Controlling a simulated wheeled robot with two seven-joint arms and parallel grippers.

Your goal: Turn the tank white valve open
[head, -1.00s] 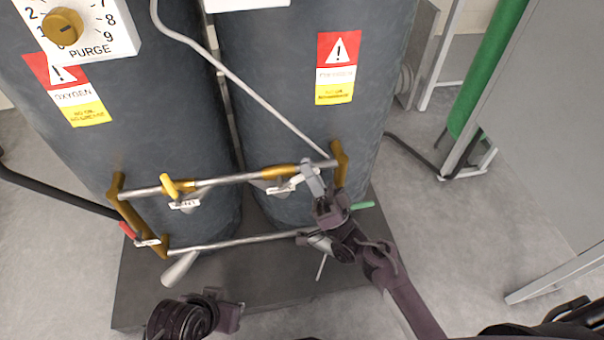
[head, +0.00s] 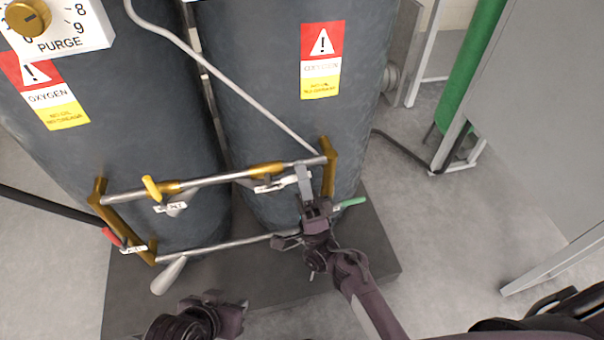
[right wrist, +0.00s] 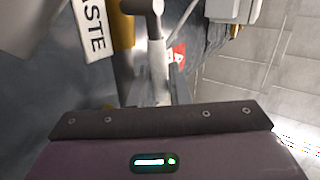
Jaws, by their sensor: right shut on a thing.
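Two dark tanks with oxygen labels stand side by side, with a metal and brass pipe frame (head: 220,180) across their front. The white valve's pale handle runs down from a round cross-piece in the right wrist view (right wrist: 158,70), beside a white tag (right wrist: 92,30) reading "ASTE". My right gripper (head: 303,180) is at the right end of the upper pipe, shut on this handle. The gripper hides the handle's lower end. My left gripper (head: 232,318) is low in the head view, apart from the pipes, and its fingers are not clear.
A yellow handle (head: 151,188) is on the upper pipe at left. A red handle (head: 112,237) and a grey lever (head: 170,274) are at the lower left. A green handle (head: 350,202) lies just right of my right gripper.

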